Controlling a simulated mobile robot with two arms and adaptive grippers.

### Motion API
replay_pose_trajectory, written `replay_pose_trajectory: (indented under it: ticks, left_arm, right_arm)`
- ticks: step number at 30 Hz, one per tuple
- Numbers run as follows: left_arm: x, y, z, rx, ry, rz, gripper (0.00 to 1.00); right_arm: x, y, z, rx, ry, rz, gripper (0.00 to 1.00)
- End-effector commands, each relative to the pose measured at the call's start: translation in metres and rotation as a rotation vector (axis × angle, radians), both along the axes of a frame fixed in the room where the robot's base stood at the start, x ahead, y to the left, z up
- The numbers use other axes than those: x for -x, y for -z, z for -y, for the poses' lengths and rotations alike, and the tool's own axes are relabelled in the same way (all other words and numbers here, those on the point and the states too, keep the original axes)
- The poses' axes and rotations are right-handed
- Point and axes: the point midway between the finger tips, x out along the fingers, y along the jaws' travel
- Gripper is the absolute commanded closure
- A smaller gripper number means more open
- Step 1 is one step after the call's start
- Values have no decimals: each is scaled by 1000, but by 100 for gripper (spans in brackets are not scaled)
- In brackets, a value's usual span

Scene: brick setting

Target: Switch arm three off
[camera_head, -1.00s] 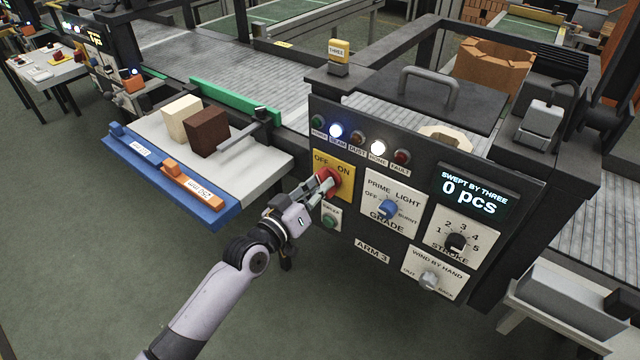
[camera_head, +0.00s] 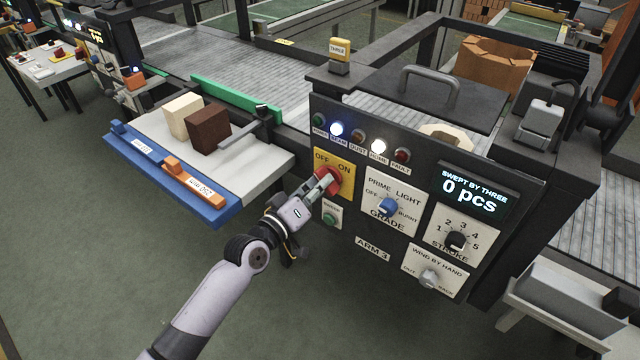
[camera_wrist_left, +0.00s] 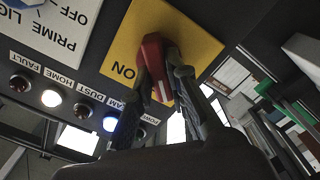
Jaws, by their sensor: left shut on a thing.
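The red rotary switch (camera_head: 330,178) sits on a yellow plate (camera_head: 345,180) marked OFF and ON, on the dark panel labelled ARM 3 (camera_head: 371,250). My left gripper (camera_head: 326,184) is shut on the switch, its fingers on either side of it. In the left wrist view the red switch (camera_wrist_left: 154,55) is between the fingers (camera_wrist_left: 158,90). A white mark shows on its end, and ON is readable beside it. The OFF lettering is hidden there, and I cannot tell exactly which label the mark points to. My right gripper is not in view.
A green button (camera_head: 330,218) lies just below the switch. The blue grade knob (camera_head: 388,207) is to its right. The BEAM lamp (camera_head: 336,129) and HOME lamp (camera_head: 378,146) are lit. A side table (camera_head: 257,175) with two blocks stands left of the panel.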

Motion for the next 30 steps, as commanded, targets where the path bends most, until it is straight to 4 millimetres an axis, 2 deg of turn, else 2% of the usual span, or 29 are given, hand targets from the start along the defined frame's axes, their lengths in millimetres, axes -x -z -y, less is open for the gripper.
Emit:
replay_pose_trajectory:
  ticks: [4, 5, 13, 23, 26, 30]
  left_arm:
    - [0, 0, 0, 4, 0, -1, 100]
    - [0, 0, 0, 4, 0, -1, 84]
    - [0, 0, 0, 2, -1, -1, 66]
    - [1, 0, -1, 0, 0, 0, 65]
    - [9, 1, -7, 0, -1, -1, 65]
    - [29, 1, -22, -1, -1, 0, 65]
  right_arm:
    - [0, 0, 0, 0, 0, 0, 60]
    - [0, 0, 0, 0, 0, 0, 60]
    - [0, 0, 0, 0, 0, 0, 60]
    - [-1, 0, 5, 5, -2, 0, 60]
    - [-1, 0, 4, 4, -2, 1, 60]
    - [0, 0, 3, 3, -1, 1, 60]
